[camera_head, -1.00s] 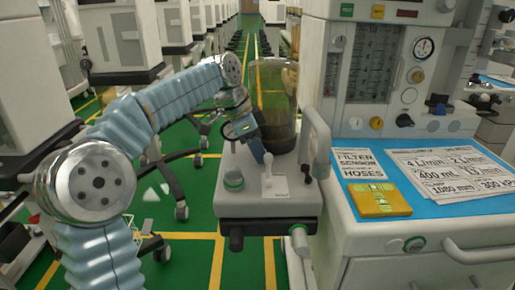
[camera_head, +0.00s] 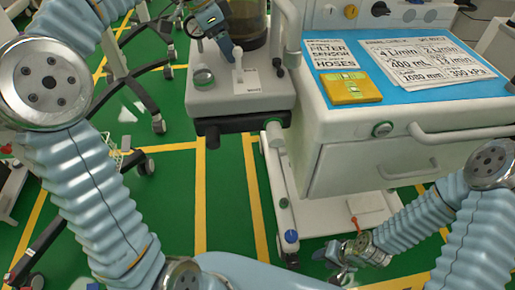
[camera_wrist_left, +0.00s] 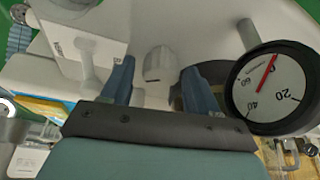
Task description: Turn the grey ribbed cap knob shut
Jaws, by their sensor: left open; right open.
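In the left wrist view a pale grey knob (camera_wrist_left: 158,64), likely the cap knob, sits between the two blue fingers of my left gripper (camera_wrist_left: 157,72). The fingers are apart, with a gap on both sides of it; ribs are hard to make out. In the head view my left gripper (camera_head: 226,48) is over the rear left of the grey machine block (camera_head: 240,98), beside a white lever (camera_head: 238,70), and the knob appears hidden there. My right gripper (camera_head: 343,264) is open and empty, low at the lower right.
A round dial gauge (camera_wrist_left: 272,88) is close to the right finger in the wrist view. A white handle rail (camera_head: 290,35) stands right of the block, beside the cart with blue top and yellow pad (camera_head: 350,88).

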